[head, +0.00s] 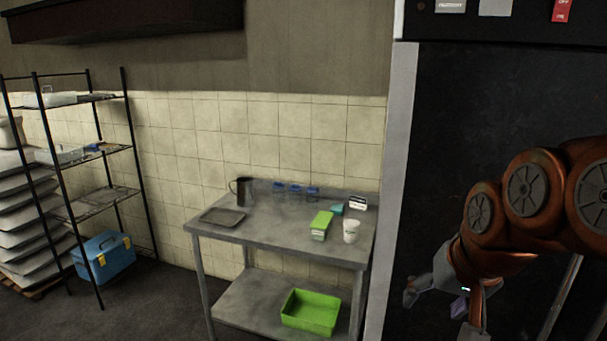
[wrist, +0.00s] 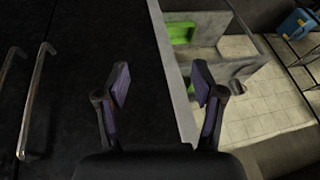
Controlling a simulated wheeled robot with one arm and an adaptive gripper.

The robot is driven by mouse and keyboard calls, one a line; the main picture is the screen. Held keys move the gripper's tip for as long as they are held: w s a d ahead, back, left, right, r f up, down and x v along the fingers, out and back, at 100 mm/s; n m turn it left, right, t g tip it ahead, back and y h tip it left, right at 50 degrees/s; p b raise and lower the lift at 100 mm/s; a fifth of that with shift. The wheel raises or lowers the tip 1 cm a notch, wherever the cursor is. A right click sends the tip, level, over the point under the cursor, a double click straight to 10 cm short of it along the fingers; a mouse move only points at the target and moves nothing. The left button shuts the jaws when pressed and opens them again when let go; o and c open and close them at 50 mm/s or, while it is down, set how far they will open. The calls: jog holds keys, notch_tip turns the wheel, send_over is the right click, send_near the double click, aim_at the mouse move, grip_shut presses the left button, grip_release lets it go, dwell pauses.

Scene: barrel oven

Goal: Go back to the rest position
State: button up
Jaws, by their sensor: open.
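My arm reaches in from the right of the head view, in front of a tall black oven front (head: 480,130). My gripper (head: 438,313) hangs at its lower end, with the fingers spread apart. In the wrist view my gripper (wrist: 160,88) is open, and nothing is between its two fingers. The black panel and the pale edge of the oven frame (wrist: 172,75) lie beyond the fingers. I cannot tell the exact gap between my gripper and the panel.
A metal table (head: 270,231) left of the oven holds a jug (head: 245,191), a tray (head: 222,217), a green box (head: 321,222) and a white cup (head: 351,231). A green bin (head: 310,313) sits on its lower shelf. Metal handles (wrist: 36,100) show at left in the wrist view.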

jog(key=s+a+f+n+g, duration=0.2)
jog(key=s+f+g, duration=0.4)
jog(key=s+f, duration=1)
jog(key=s+n, duration=0.1)
jog(key=s, duration=0.2)
jog(key=shift+f+g+h, duration=0.2)
jog(key=shift+g+h, duration=0.1)
jog(key=shift+h, duration=0.1)
